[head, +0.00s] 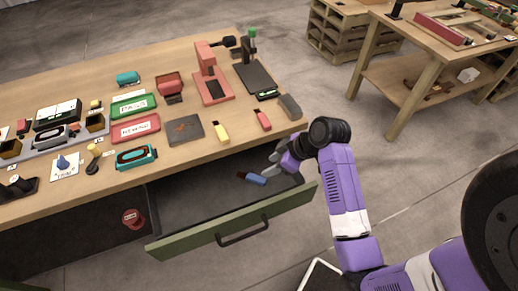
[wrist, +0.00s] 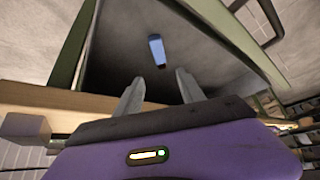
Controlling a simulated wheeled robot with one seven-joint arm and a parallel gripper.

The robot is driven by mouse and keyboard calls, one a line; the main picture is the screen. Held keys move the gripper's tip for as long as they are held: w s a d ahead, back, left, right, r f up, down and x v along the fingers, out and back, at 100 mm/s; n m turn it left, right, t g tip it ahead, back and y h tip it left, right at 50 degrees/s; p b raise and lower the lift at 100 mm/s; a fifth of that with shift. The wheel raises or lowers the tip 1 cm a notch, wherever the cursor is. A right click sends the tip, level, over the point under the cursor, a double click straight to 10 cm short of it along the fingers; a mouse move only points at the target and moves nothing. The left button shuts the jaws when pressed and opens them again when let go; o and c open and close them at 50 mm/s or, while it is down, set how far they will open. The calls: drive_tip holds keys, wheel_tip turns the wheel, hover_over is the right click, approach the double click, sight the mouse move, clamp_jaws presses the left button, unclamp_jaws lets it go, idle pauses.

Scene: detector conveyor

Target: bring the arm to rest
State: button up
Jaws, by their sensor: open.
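My purple arm reaches in from the right in the head view. My gripper (head: 270,163) is over the open drawer at the table's front edge. In the wrist view my gripper (wrist: 158,88) has its two grey fingers apart with nothing between them. A blue object (head: 256,179) with a dark reddish end lies in the drawer, just below and left of the fingers. It also shows in the wrist view as a blue object (wrist: 157,50), beyond the fingertips and apart from them.
The green-fronted drawer (head: 190,242) is pulled out under the wooden table (head: 200,160). On the table are a green tray (head: 134,117), a red tray (head: 117,138), a yellow object (head: 221,132), a red object (head: 263,120) and a grey block (head: 290,107). A second table (head: 410,45) stands at the upper right.

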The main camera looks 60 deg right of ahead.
drive_tip(key=w+d+r+m+t+h, duration=0.3)
drive_tip(key=d+r+m+h, duration=0.2)
drive_tip(key=d, duration=0.1)
drive_tip(key=s+a+r+t, duration=0.3)
drive_tip(key=s+a+r, duration=0.3)
drive_tip(key=a, duration=0.5)
drive_tip(key=s+a+r+t, duration=0.4)
drive_tip(key=s+a+r, duration=0.2)
drive_tip(key=a, duration=0.4)
drive_tip(key=s+a+n+g+y, duration=0.1)
drive_tip(key=s+a+n+y, duration=0.1)
drive_tip(key=s+a, duration=0.5)
drive_tip(key=shift+s+a+f+n+g+y, duration=0.3)
drive_tip(key=shift+s+f+n+y, duration=0.15)
drive_tip(key=shift+s+y, duration=0.65)
